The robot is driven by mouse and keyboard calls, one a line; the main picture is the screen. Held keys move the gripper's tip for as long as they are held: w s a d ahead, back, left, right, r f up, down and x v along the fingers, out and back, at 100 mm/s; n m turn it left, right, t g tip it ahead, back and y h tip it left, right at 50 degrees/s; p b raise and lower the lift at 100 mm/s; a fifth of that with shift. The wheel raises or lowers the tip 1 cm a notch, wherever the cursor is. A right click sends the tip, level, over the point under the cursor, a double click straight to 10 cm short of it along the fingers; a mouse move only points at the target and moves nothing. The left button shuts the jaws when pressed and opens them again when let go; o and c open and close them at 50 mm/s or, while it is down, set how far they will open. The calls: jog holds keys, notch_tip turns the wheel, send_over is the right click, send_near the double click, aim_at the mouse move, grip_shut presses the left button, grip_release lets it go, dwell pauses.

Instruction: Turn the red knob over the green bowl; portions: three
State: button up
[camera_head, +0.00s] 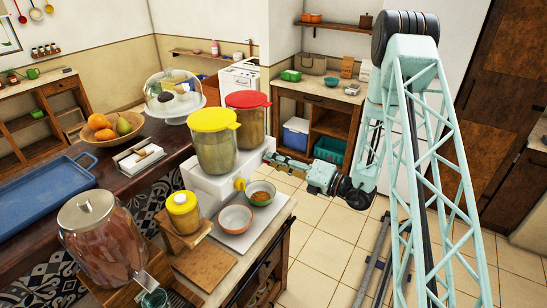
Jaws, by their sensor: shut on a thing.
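A white dispenser stand (207,190) holds two clear canisters of grain-like food. One has a yellow lid (213,119), the other, behind and to its right, a red lid (247,99). A yellow knob (239,184) sticks out of the stand's front. The green bowl (262,188) stands under the red-lidded side with some brown food in it. A red-orange bowl (235,219) stands beside it, nearer the yellow knob. My gripper (270,157) reaches in from the right, shut at the stand's front below the red-lidded canister. The red knob is hidden at its fingertips.
A blue tray (38,198), fruit bowl (111,130) and cake dome (174,94) are on the dark counter. The tiled floor at right is open.

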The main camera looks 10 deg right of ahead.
jog(key=m+p, duration=0.3)
jog(key=m, duration=0.2)
jog(key=shift+m, duration=0.3)
dwell(0.4)
jog(key=o, duration=0.9)
jog(key=shift+s+d, duration=0.15)
jog(key=shift+v, duration=5.85)
